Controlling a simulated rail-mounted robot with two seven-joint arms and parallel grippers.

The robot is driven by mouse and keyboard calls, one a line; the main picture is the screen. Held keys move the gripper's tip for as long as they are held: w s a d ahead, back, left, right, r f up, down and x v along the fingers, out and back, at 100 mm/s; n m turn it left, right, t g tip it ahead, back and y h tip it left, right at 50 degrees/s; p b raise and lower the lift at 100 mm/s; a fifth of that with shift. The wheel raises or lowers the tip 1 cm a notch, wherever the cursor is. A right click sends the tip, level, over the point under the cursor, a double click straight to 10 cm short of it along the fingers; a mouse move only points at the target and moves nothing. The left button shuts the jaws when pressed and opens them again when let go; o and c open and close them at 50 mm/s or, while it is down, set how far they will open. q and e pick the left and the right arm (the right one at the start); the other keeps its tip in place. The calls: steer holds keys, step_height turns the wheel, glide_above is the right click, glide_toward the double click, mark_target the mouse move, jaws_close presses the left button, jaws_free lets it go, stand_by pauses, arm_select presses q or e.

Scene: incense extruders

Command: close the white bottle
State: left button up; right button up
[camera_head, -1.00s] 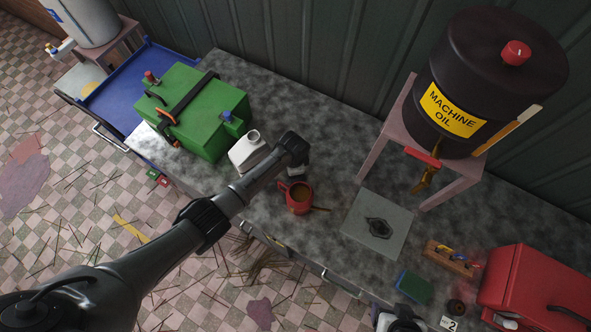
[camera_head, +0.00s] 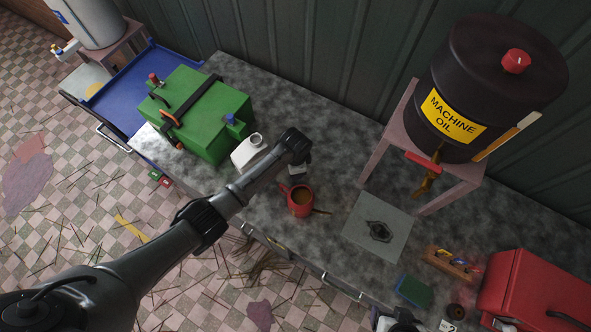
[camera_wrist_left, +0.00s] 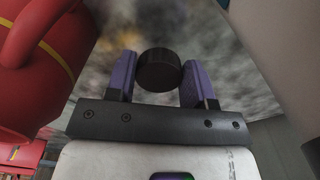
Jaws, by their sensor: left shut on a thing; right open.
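The white bottle (camera_head: 249,152) stands on the grey bench beside the green box, its round mouth bare at the top. My left gripper (camera_wrist_left: 160,72) is shut on a small black round cap, (camera_wrist_left: 159,71) held between its two purple fingers. In the head view my left wrist is just right of the bottle, above the bench, and hides most of the gripper. A pale surface at the right of the left wrist view may be the bottle. My right gripper (camera_head: 398,321) is open and partly cut off at the bottom edge of the head view.
A red mug (camera_head: 300,201) of brown liquid stands close to my left gripper. The green box (camera_head: 199,112) is left of the bottle. The machine oil drum (camera_head: 488,88) stands on a pink stand behind a grey plate (camera_head: 360,236). A green sponge (camera_head: 413,291) and red box (camera_head: 535,290) are at right.

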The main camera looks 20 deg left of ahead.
arm_select(q)
step_height(320, 180, up, 14)
steer(key=shift+r+p, duration=0.2)
steer(key=shift+p, duration=0.25)
stand_by(0.4)
